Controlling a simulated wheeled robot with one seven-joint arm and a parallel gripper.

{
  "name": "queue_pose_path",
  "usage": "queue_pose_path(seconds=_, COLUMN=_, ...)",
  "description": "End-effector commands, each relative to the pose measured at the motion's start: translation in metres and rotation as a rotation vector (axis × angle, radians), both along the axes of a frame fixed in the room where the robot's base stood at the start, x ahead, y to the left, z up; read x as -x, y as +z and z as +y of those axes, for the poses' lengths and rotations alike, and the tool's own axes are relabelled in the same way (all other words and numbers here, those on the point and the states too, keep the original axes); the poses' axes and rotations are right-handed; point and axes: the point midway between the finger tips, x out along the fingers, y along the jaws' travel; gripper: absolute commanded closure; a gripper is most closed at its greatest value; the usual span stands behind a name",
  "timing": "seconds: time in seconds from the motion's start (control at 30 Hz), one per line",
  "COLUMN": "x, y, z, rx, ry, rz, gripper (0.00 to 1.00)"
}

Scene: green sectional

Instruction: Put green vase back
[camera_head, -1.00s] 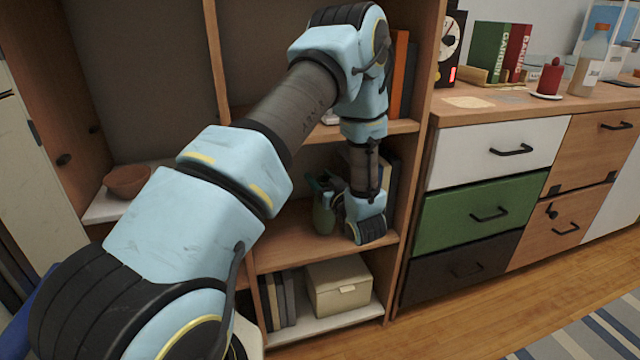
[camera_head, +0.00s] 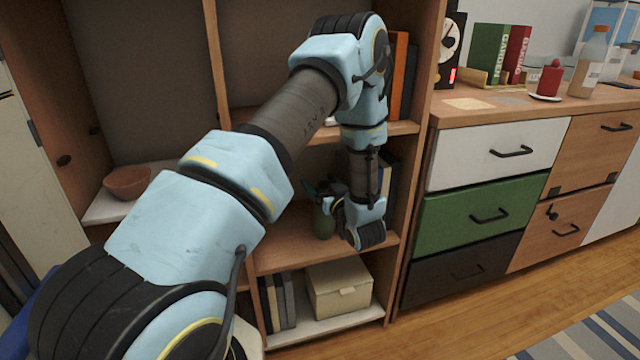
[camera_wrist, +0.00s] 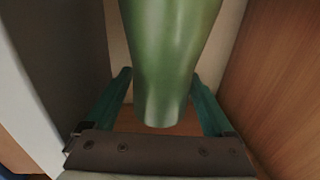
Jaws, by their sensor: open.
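The green vase (camera_head: 322,222) stands on the middle shelf (camera_head: 285,252) of the open wooden bookcase, partly hidden behind my wrist in the head view. In the wrist view the glossy green vase (camera_wrist: 166,60) fills the upper middle. My gripper (camera_wrist: 163,85) is open, with one teal finger on each side of the vase and a visible gap on both sides. In the head view my gripper (camera_head: 322,192) is at the vase, its fingers mostly hidden by the wrist.
A brown bowl (camera_head: 127,182) sits on a shelf to the left. Books (camera_head: 280,300) and a cream box (camera_head: 338,289) stand on the shelf below. More books (camera_head: 388,175) stand behind my wrist. A dresser (camera_head: 480,215) is to the right.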

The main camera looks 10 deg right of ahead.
Motion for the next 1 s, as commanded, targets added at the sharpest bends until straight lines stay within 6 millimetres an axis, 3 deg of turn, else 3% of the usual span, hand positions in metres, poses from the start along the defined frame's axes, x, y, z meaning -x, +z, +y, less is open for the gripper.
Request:
queue_pose_path(seconds=0.17, x=0.021, y=0.000, z=-0.007, rx=0.001, ry=-0.004, rz=0.002, gripper=0.12)
queue_pose_path(seconds=0.6, x=0.102, y=0.000, z=-0.028, rx=-0.001, ry=-0.003, rz=0.001, gripper=0.12)
queue_pose_path(seconds=1.0, x=0.116, y=0.001, z=-0.031, rx=0.000, ry=0.000, rz=-0.001, gripper=0.12)
